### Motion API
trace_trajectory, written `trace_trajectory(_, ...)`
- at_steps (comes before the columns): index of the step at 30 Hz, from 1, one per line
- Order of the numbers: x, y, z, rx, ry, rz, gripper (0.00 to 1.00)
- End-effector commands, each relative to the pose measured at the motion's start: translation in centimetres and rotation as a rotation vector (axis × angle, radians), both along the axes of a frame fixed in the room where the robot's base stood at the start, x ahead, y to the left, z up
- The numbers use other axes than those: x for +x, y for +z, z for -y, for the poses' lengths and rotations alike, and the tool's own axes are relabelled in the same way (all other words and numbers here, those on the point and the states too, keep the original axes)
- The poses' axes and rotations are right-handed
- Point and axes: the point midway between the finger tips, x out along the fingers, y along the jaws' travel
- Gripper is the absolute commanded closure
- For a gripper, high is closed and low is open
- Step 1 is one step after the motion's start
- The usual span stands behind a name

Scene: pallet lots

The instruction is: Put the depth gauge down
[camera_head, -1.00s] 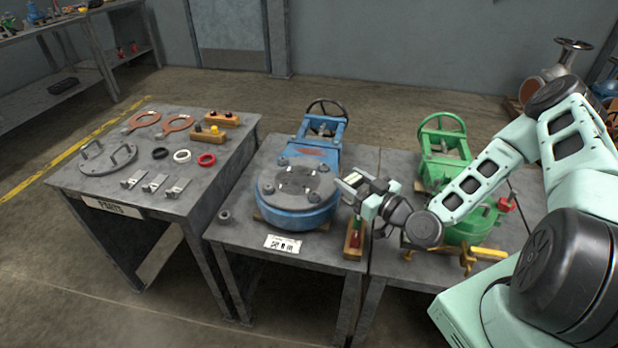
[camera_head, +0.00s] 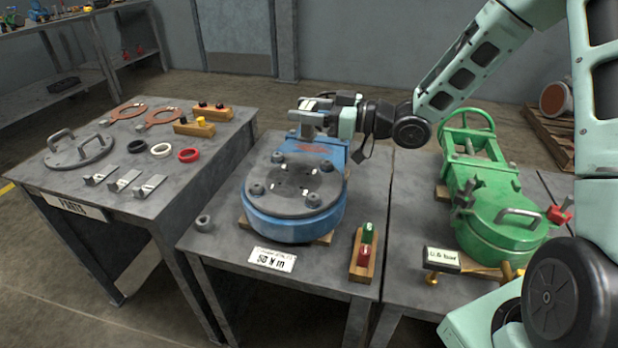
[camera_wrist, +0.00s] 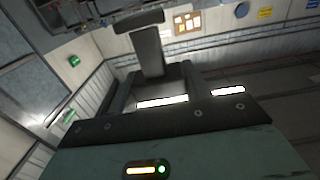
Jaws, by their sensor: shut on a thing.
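My gripper (camera_head: 310,120) is shut on a grey metal piece, which I take to be the depth gauge (camera_wrist: 150,45). In the wrist view it is a T shape, with a crossbar at the far end of a stem between the fingers. In the head view my gripper hangs in the air above the back of the blue valve (camera_head: 295,215), and the fingers hide most of the held piece. I cannot see it touching anything. The blue valve's top carries a dark round plate (camera_head: 292,178) with several nuts.
The left table (camera_head: 110,205) holds a handled lid (camera_head: 78,152), rings, metal clips (camera_head: 122,180) and wooden blocks. A wooden block (camera_head: 363,255) with red and green pieces stands right of the blue valve. A green valve (camera_head: 495,225) stands further right.

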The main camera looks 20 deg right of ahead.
Motion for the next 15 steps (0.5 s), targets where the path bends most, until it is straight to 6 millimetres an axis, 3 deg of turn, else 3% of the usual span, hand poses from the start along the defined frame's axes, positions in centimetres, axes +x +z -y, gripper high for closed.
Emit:
trace_trajectory(10, 0.0, 0.2, -0.2, 0.002, 0.005, 0.000, 0.93)
trace_trajectory(15, 0.0, -2.0, -0.2, 0.005, 0.005, -0.003, 0.93)
